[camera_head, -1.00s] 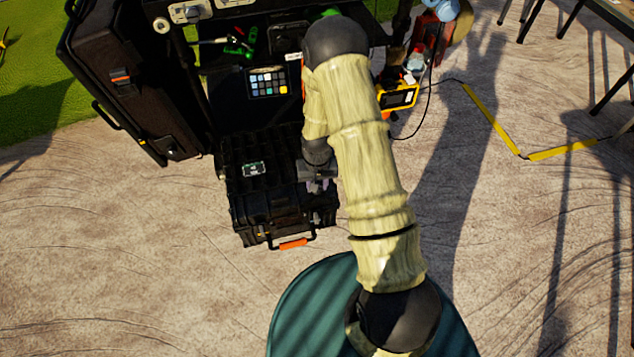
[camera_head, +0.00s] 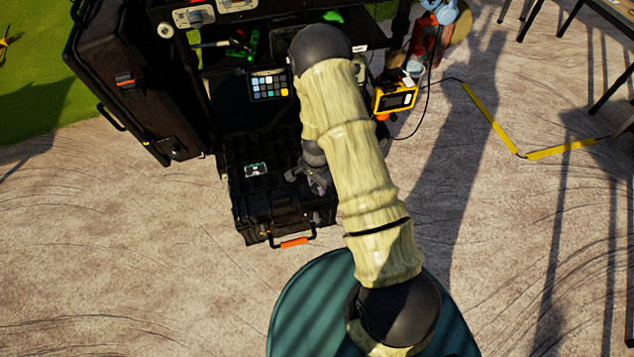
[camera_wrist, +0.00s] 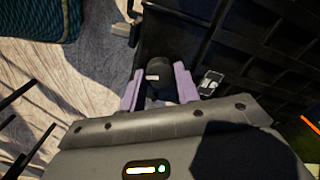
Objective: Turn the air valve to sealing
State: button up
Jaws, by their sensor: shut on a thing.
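My gripper (camera_wrist: 160,86) is shut on the air valve (camera_wrist: 158,76), a dark round knob with a small pale mark, in the wrist view. The two purple-grey fingers stand on either side of the knob. The valve sits on the black ribbed hard case (camera_wrist: 240,45). In the head view my gripper (camera_head: 316,183) is over the right part of the same black case (camera_head: 262,205), and the valve is hidden there. The pale mark's exact meaning is too small to read.
The case has an orange-grip handle (camera_head: 294,242) at its front. A tall black case (camera_head: 135,80) stands to the left. A colour chart (camera_head: 269,84) and a yellow device (camera_head: 395,98) are behind. Paved ground at the front left is clear.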

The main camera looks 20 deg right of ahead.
aim_at(317, 187)
jog(key=shift+w+m+p, duration=0.1)
jog(key=shift+m+p, duration=0.2)
jog(key=shift+m, duration=0.9)
jog(key=o, duration=1)
jog(key=shift+d, duration=0.1)
jog(key=shift+c, duration=0.2)
jog(key=shift+r, duration=0.1)
notch_tip(317, 187, up, 17)
jog(key=p, duration=0.2)
jog(key=shift+r, duration=0.2)
